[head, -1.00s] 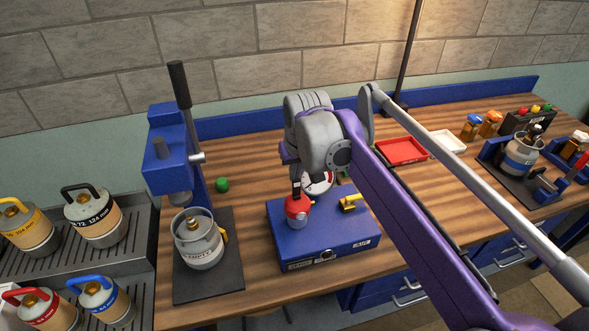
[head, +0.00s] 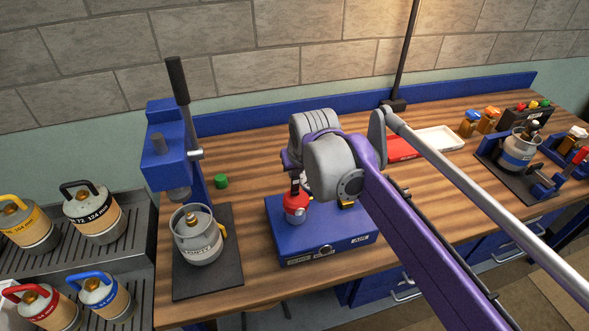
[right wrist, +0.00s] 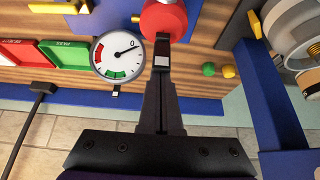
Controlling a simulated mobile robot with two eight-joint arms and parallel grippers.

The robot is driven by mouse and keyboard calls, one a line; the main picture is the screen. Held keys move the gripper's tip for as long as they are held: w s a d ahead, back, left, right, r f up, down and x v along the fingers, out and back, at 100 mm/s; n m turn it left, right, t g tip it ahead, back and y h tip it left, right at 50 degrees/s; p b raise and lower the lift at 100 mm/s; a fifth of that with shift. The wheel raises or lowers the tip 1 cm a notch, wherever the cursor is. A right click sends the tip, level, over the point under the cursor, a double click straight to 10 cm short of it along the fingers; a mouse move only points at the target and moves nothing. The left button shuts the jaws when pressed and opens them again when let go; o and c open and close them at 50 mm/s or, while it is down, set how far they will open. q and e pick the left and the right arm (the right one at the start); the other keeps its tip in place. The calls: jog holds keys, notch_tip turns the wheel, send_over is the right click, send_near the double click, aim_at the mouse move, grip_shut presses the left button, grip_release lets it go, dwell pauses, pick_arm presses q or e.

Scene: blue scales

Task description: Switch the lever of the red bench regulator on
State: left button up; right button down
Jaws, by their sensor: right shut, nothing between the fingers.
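The red bench regulator (head: 296,208) stands on the blue bench box (head: 320,240) in the head view. It also shows at the top of the right wrist view (right wrist: 163,18). My right gripper (right wrist: 162,50) is shut and empty, with its fingertips right at the red body; I cannot tell whether they touch. In the head view my right wrist hides most of the fingers. A round dial gauge (right wrist: 116,55) beside the fingers has its needle near 0. A yellow handle (head: 347,205) on the box is mostly hidden by my wrist. The regulator's lever cannot be made out clearly. My left gripper is not in view.
A blue press (head: 165,160) with a grey canister (head: 198,238) stands to the left. A red tray (head: 402,147) and white tray (head: 440,139) lie to the right. Several canisters stand on the left rack.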

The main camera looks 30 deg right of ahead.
aim_at(296, 186)
jog(key=t, duration=0.1)
jog(key=s+t, duration=0.2)
jog(key=shift+s+a+f+h, duration=0.1)
jog(key=shift+a+f+h, duration=0.2)
jog(key=shift+h, duration=0.1)
jog(key=t, duration=0.1)
jog(key=s+t, duration=0.1)
jog(key=t, duration=0.1)
jog(key=shift+s+a+f+t+h, duration=0.2)
jog(key=shift+s+f+t+h, duration=0.15)
jog(key=shift+f+t+h, duration=0.05)
jog(key=shift+s+a+f, duration=0.1)
jog(key=shift+s+f, duration=0.35)
jog(key=shift+s, duration=0.05)
jog(key=shift+s+f+t, duration=0.2)
jog(key=shift+f+t, duration=0.1)
jog(key=shift+t, duration=0.1)
jog(key=shift+w, duration=0.15)
jog(key=shift+w+f+b, duration=0.15)
jog(key=shift+w+b, duration=0.25)
jog(key=shift+w, duration=0.2)
